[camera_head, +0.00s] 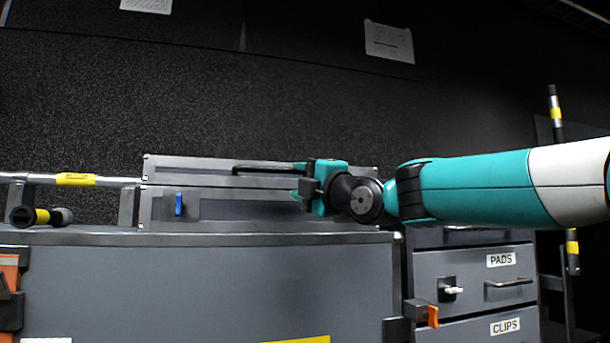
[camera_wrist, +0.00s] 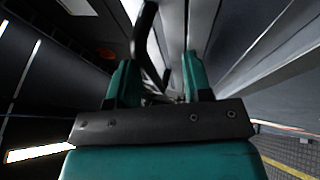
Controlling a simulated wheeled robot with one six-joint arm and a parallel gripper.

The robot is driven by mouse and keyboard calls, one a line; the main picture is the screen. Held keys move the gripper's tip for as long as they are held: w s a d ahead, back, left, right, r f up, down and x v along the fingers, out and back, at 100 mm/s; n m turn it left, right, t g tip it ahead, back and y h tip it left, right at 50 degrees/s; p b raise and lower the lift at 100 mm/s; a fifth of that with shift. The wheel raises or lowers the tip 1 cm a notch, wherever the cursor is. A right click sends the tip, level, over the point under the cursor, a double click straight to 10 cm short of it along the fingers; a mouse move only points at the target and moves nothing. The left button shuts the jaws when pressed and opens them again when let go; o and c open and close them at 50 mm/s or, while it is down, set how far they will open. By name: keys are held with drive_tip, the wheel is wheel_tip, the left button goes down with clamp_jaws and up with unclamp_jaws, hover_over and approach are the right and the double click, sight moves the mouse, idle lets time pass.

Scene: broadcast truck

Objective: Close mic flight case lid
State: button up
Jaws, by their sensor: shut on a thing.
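The grey mic flight case (camera_head: 250,210) stands on the counter in the head view, with a blue latch (camera_head: 179,205) on its front. Its lid (camera_head: 190,168) shows as a low panel just above the case body, and I cannot tell whether it is fully seated. A long black handle (camera_head: 262,170) runs along the lid. My gripper (camera_head: 307,186) is at the right end of this handle, shut on it. In the wrist view, the dark handle bar (camera_wrist: 146,35) passes between the two teal fingers (camera_wrist: 152,82). The case interior is not visible.
A microphone with a yellow band (camera_head: 42,216) lies left of the case, near a metal rail (camera_head: 105,181). Drawers labelled PADS (camera_head: 470,275) and CLIPS (camera_head: 490,328) are at lower right. A dark wall (camera_head: 200,100) rises behind.

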drive_tip(key=shift+a, duration=0.1)
idle(0.5)
drive_tip(key=p+v, duration=0.2)
drive_tip(key=v, duration=1.5)
drive_tip(key=shift+s, duration=0.15)
